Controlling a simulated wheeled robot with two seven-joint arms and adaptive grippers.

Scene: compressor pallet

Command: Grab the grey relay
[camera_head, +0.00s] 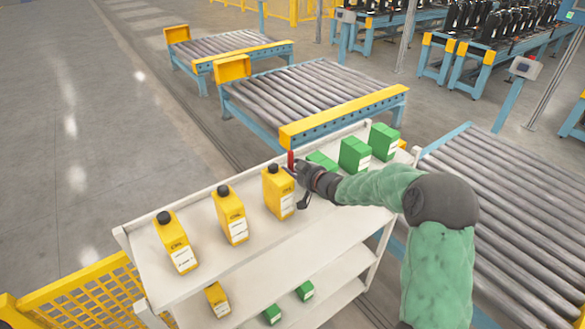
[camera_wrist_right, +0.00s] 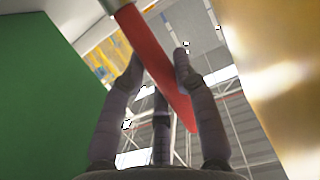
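I cannot make out a grey relay in either view. My right gripper (camera_head: 299,172) reaches over the top shelf of a white cart (camera_head: 205,222), between a yellow bottle and the green boxes. A slim red piece (camera_head: 291,160) stands at its fingers. In the right wrist view the red piece (camera_wrist_right: 157,66) runs slantwise between the dark fingers (camera_wrist_right: 158,75), with a grey end (camera_wrist_right: 114,4) at the top. Whether the fingers press on it is not clear. My left gripper is not in view.
Yellow bottles (camera_head: 231,216) stand in a row on the top shelf, left of my right gripper. Green boxes (camera_head: 355,155) stand to its right. The lower shelf holds a small yellow bottle (camera_head: 217,299) and small green boxes (camera_head: 272,314). Roller conveyors (camera_head: 310,92) lie behind.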

